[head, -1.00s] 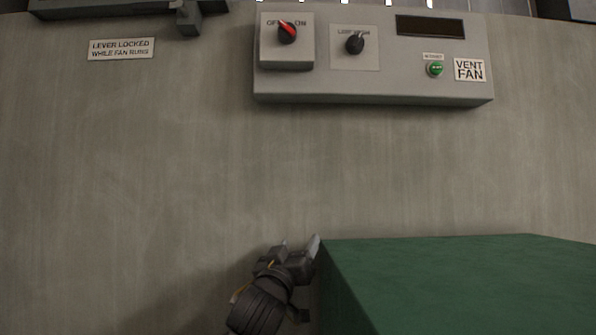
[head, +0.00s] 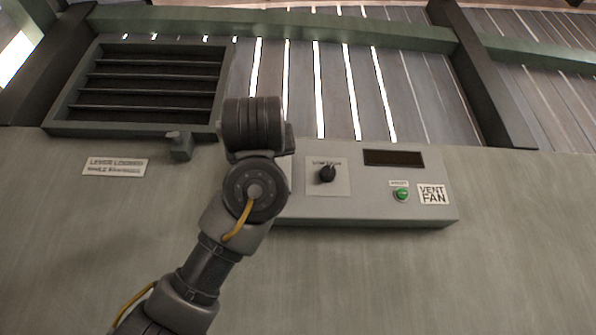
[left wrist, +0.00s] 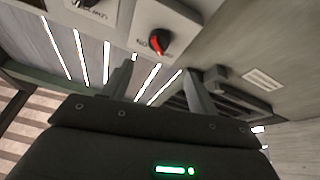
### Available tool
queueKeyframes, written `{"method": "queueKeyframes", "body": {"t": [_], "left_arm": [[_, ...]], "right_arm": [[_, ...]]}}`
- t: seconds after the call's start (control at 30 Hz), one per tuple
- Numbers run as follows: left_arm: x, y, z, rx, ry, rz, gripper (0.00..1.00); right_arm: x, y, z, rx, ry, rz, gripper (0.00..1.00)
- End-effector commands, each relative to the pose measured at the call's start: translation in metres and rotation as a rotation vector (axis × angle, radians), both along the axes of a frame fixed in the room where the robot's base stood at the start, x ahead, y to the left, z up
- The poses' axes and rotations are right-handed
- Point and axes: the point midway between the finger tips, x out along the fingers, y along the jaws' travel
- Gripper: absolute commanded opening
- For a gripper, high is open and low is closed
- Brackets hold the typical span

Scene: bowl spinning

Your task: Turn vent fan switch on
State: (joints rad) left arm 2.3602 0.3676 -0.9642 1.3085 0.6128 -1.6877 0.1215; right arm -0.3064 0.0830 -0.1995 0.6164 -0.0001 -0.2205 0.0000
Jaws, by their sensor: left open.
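The vent fan switch (left wrist: 160,43) is a black knob with a red pointer on a light plate. It shows near the top middle of the left wrist view, just beyond my fingertips. In the head view my left arm hides it. My left gripper (left wrist: 161,66) is open and empty, its two fingers apart and pointing towards the switch plate, with no visible contact. In the head view its fingers are hidden behind my wrist. My right gripper is not in view.
A black speed knob (head: 327,174), a green button (head: 401,194) and a dark display (head: 393,157) are on the panel. A louvred vent (head: 150,84) with a small lever (head: 181,146) is at upper left. A lever-lock sign (head: 115,167) is below it.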

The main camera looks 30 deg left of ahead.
Motion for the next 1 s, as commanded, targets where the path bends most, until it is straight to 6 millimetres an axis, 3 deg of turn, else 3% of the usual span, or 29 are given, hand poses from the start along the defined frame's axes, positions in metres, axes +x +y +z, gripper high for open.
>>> {"method": "queueKeyframes", "body": {"t": [0.27,0.7,1.0], "left_arm": [[0.008,0.007,0.009,-0.003,0.004,-0.001,0.6],[0.065,0.048,0.039,-0.001,0.004,-0.004,0.6],[0.079,0.059,0.042,0.001,0.002,-0.004,0.6]], "right_arm": [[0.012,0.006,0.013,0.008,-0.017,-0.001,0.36],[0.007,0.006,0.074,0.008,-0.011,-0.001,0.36],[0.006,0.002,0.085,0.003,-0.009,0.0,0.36]]}}
